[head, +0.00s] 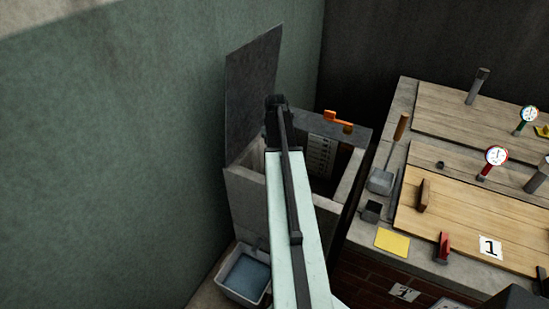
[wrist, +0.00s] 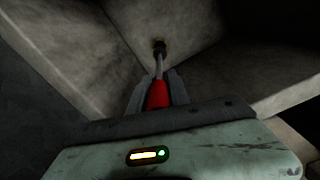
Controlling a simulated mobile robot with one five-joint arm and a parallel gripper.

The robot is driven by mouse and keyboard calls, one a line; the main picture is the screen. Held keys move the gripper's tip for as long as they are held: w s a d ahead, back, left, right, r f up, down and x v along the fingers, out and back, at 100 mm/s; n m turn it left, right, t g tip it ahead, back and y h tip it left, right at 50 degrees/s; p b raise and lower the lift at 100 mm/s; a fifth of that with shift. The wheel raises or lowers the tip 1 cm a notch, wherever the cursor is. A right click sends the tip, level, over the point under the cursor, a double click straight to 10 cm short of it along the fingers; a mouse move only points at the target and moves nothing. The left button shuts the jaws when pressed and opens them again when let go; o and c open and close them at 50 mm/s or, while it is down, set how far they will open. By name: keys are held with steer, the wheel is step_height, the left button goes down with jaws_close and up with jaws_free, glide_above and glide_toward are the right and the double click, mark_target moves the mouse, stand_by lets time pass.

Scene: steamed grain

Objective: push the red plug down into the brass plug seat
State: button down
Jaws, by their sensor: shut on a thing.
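The red plug (wrist: 158,96) is between the two fingers of my gripper (wrist: 158,82) in the wrist view, and the jaws are shut on it. A thin pale stem runs from the red part away from my gripper. Its far end overlaps the small dark brownish ring of the brass plug seat (wrist: 159,45), set in a grey surface where inner walls meet. I cannot tell whether the stem is in the seat or only in front of it. In the head view my arm reaches to the open grey tank; plug, seat and fingertips are hidden there.
The grey tank (head: 245,205) has a raised lid (head: 252,95) behind my arm and an orange handle (head: 338,120) at its far side. A blue-filled tub (head: 246,278) sits below. At right, a worktop (head: 405,155) carries wooden boards, gauges, a scoop and a red clip-like piece (head: 444,247).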

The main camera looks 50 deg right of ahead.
step_height(320, 180, down, 8)
steer(key=b, duration=0.6)
steer(key=shift+r, duration=0.25)
steer(key=shift+f, duration=0.1)
step_height(320, 180, down, 2)
steer(key=shift+b, duration=1.25)
steer(key=shift+f, duration=0.15)
steer(key=shift+f+b, duration=1.2)
steer(key=shift+b, duration=0.15)
steer(key=c, duration=1.1)
jaws_free()
steer(key=shift+r, duration=0.1)
